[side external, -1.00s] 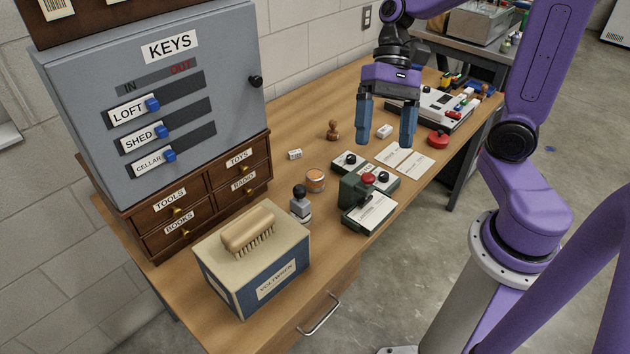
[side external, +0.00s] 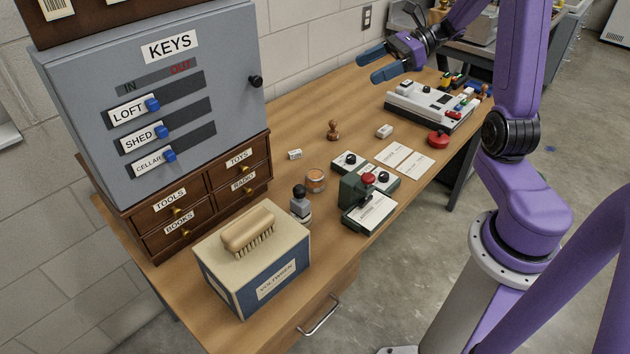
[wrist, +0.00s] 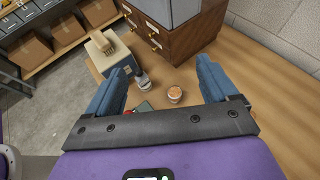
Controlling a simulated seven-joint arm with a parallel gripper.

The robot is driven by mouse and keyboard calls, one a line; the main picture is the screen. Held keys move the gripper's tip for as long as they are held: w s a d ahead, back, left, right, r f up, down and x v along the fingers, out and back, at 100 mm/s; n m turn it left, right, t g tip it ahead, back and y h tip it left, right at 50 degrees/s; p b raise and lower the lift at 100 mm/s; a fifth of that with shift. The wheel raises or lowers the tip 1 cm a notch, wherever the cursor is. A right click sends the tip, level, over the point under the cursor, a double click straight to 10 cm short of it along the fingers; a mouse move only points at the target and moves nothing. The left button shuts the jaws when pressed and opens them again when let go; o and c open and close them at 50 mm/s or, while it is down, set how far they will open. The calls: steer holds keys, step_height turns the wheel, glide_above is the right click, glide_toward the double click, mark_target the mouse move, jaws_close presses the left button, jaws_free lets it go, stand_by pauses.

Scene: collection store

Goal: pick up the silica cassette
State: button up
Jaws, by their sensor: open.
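The likely silica cassette is a small round container with an orange top (side external: 315,180), standing upright on the wooden desk. It also shows in the wrist view (wrist: 175,95), between and beyond the fingers. My gripper (side external: 370,67) is open and empty, high over the far part of the desk. Its blue fingers point left in the side view, roughly level, well apart from the container. In the wrist view the two fingers (wrist: 160,70) are spread wide with nothing between them.
Beside the container stand a grey stamp with a dark knob (side external: 300,205) and a green device with a red knob (side external: 366,193). The key cabinet (side external: 150,100) and a box with a brush (side external: 255,265) flank it at left. Bare desk (side external: 285,125) lies behind it.

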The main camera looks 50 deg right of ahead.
steer(key=shift+m+t, duration=0.3)
steer(key=f, duration=1.6)
steer(key=d+f, duration=0.1)
steer(key=f, duration=0.8)
steer(key=shift+w, duration=0.1)
steer(key=shift+w+f, duration=0.1)
steer(key=shift+f, duration=0.1)
glide_toward(311, 178)
steer(key=w+a, duration=0.1)
steer(key=w+a+f, duration=0.2)
steer(key=shift+w+f, duration=0.25)
steer(key=shift+w, duration=0.15)
steer(key=shift+f+x, duration=0.15)
steer(key=shift+x, duration=1.1)
steer(key=shift+f+x, duration=0.15)
steer(key=shift+x, duration=1.15)
steer(key=shift+d, duration=0.1)
steer(key=c, duration=1.1)
